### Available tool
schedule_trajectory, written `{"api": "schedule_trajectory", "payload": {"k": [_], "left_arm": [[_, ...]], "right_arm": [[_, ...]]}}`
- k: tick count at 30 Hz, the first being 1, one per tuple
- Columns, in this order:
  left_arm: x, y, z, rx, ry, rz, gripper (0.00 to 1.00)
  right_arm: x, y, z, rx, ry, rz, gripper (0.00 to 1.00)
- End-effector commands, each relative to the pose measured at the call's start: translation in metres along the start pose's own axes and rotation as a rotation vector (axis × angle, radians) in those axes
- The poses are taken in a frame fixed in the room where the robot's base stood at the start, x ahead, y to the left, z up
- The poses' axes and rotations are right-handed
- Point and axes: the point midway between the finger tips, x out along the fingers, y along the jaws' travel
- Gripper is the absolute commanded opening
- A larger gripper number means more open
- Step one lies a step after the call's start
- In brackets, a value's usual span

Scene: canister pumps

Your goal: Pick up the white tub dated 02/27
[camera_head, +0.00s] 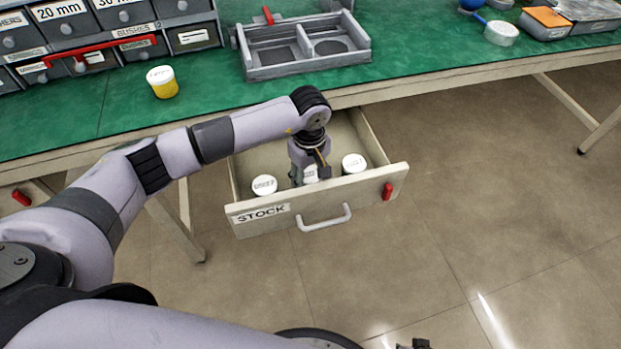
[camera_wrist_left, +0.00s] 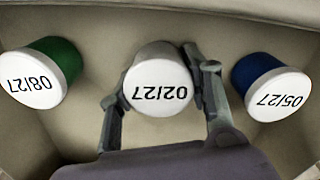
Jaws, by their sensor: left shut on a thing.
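The white tub dated 02/27 (camera_wrist_left: 158,88) is in the middle of the left wrist view, with its lid towards the camera. In the head view the tub (camera_head: 310,174) is mostly hidden under my left gripper (camera_head: 312,165), inside the open drawer marked STOCK (camera_head: 325,207). The fingers of my left gripper (camera_wrist_left: 160,92) are on both sides of the tub and shut on it. I cannot tell whether the tub touches the drawer floor. My right gripper is not clearly in view.
A green tub dated 08/27 (camera_wrist_left: 58,60) and a blue tub dated 05/27 (camera_wrist_left: 262,75) stand on either side, apart from the fingers. The drawer walls are close around. The green bench (camera_head: 210,105) above holds a yellow tub (camera_head: 162,85) and a grey tray (camera_head: 300,66).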

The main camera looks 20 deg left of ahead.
Motion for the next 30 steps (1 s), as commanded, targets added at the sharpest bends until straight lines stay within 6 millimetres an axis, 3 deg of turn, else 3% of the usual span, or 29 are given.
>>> {"api": "schedule_trajectory", "payload": {"k": [7,14,20,26,30], "left_arm": [[0.0,0.0,0.0,0.0,0.0,0.0,0.15],[-0.001,0.0,0.0,0.0,0.001,0.0,0.15],[-0.013,0.001,-0.001,0.0,0.001,0.002,0.15],[-0.049,0.001,-0.002,0.0,0.004,0.005,0.15],[-0.09,0.002,-0.002,0.001,0.005,0.007,0.15]], "right_arm": [[0.0,0.0,0.0,0.0,0.0,0.0,0.3],[0.0,0.0,0.0,-0.001,0.0,0.0,0.3],[0.0,0.0,0.0,-0.001,0.005,0.0,0.3],[0.006,0.0,0.007,-0.002,-0.004,0.0,0.3],[0.016,-0.002,0.016,-0.005,-0.011,-0.004,0.3]]}}
